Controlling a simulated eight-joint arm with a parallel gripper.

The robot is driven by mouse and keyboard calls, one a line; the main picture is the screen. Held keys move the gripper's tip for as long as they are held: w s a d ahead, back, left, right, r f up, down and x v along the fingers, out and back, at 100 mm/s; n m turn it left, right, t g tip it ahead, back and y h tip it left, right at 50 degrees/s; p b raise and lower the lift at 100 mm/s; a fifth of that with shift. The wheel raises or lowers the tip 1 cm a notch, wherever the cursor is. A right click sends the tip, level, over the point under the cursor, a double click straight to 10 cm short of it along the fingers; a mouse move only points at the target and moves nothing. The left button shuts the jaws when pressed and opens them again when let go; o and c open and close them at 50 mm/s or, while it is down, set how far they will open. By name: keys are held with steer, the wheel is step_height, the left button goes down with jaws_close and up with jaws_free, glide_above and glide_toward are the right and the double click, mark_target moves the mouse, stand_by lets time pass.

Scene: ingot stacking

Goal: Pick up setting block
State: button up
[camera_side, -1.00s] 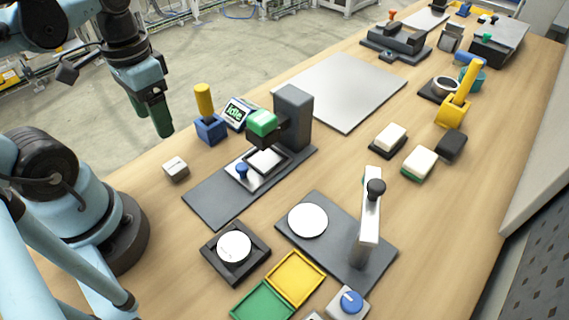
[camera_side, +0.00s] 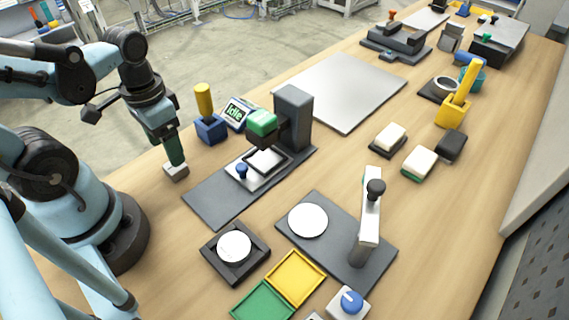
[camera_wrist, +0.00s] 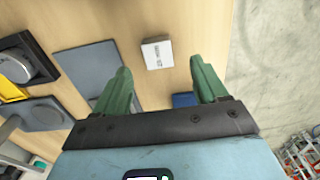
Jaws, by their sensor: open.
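The setting block (camera_side: 176,174) is a small light grey block lying on the wooden table, left of the press-like machine. In the wrist view the block (camera_wrist: 157,53) shows dark markings on its top and lies ahead of and between the two green fingers. My gripper (camera_side: 176,163) is above the block in the side view, its fingertips hiding part of it. In the wrist view my gripper (camera_wrist: 160,75) is open, with nothing between its fingers. I cannot tell from the side view whether the fingertips touch the block.
The machine's dark base plate (camera_side: 215,198) lies close on the right. A blue holder with a yellow handle (camera_side: 210,129) and a small display reading "Idle" (camera_side: 237,113) stand just behind. A black square fixture with a white disc (camera_side: 236,270) is nearer the front. The table edge is close on the left.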

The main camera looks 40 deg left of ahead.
mark_target(176, 174)
steer(key=shift+d+f, duration=0.15)
steer(key=shift+f, duration=2.25)
steer(key=shift+c, duration=0.4)
jaws_close()
steer(key=shift+r, duration=0.15)
